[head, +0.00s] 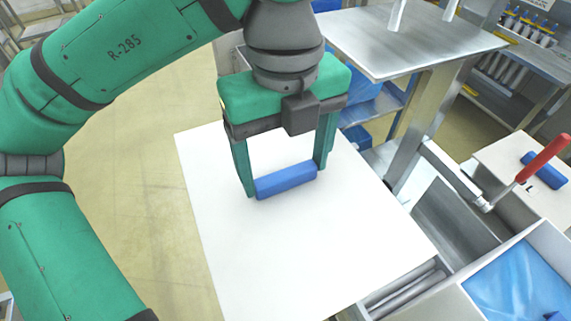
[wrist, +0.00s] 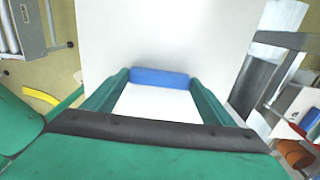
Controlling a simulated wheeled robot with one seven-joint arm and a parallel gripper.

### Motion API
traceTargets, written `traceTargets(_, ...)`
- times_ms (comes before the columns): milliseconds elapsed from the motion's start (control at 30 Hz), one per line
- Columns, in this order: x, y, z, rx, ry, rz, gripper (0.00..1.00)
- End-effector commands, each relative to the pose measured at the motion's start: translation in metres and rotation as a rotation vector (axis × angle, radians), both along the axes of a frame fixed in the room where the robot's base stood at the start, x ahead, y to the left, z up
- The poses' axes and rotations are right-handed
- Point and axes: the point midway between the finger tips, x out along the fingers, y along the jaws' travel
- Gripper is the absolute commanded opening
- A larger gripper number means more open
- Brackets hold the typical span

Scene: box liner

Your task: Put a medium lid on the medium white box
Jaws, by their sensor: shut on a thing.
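A large flat white lid (head: 300,245) fills the middle of the head view, with a blue bar handle (head: 286,181) on its top. My gripper (head: 285,186) reaches down from above, one finger at each end of the handle, and is shut on it. In the wrist view the blue handle (wrist: 160,78) sits between my two fingers, with the white lid (wrist: 170,35) around it. A box with pale walls (head: 455,303) and a blue liner (head: 520,285) inside stands at the lower right, partly cut off. My lid hides what lies beneath it.
A smaller white panel with a blue handle (head: 543,170) lies at the right, near a red-handled lever (head: 545,158). A metal table (head: 410,40) and its post (head: 425,115) stand just behind the lid. Rollers (head: 405,290) show beside the box. Floor at left is clear.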

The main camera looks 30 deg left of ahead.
Motion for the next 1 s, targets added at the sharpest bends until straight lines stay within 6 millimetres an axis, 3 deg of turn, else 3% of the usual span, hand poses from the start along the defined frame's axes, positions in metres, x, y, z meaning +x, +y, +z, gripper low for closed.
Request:
traceTargets(600, 0.0, 0.0, 0.051, 0.0, 0.0, 0.001, 0.35)
traceTargets(1000, 0.001, 0.001, 0.053, -0.001, 0.0, 0.006, 0.35)
